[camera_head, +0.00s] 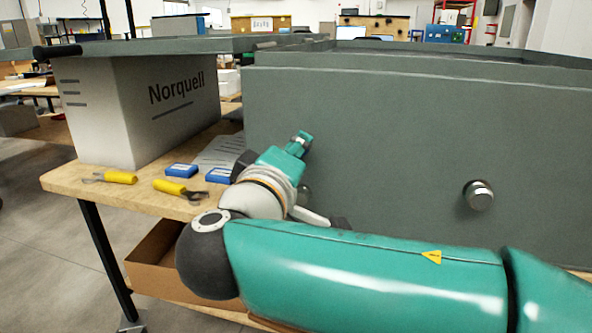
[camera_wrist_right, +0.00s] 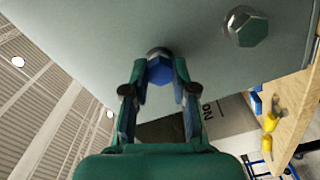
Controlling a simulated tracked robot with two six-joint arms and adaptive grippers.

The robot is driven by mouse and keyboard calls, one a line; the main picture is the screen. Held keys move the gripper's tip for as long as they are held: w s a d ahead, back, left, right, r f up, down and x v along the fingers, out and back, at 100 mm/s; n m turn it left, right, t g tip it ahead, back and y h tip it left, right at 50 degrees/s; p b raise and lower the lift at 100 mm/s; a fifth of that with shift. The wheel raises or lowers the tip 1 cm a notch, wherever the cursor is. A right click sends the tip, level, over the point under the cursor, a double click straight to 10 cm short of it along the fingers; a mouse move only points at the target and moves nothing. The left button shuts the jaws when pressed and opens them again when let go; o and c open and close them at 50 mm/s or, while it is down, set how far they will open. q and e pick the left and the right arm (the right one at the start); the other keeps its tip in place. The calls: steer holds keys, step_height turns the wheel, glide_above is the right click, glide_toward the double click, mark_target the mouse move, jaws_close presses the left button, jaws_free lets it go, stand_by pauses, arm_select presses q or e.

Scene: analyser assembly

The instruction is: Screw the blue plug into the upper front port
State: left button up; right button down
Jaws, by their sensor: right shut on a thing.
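The blue plug (camera_wrist_right: 160,69) has a hex head and shows in the wrist view between the fingertips of my right gripper (camera_wrist_right: 160,80). It sits at the metal ring of a port (camera_wrist_right: 157,51) in the grey panel; how deep it sits I cannot tell. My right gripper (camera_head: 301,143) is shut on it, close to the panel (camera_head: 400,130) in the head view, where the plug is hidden. A second metal fitting with a dark green hex face (camera_wrist_right: 245,28) is beside it in the wrist view. My left gripper is not in view.
Another metal fitting (camera_head: 478,195) sticks out of the panel at the right. The wooden table (camera_head: 62,180) holds a white Norquell box (camera_head: 140,110), blue boxes (camera_head: 181,170) and yellow-handled tools (camera_head: 172,187). An open cardboard box (camera_head: 160,262) is below.

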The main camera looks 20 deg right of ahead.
steer(key=m+b, duration=0.9)
steer(key=m, duration=0.3)
steer(key=shift+a+m+b, duration=0.1)
steer(key=shift+m+b, duration=0.3)
steer(key=c, duration=1.1)
jaws_free()
steer(key=shift+o, duration=0.2)
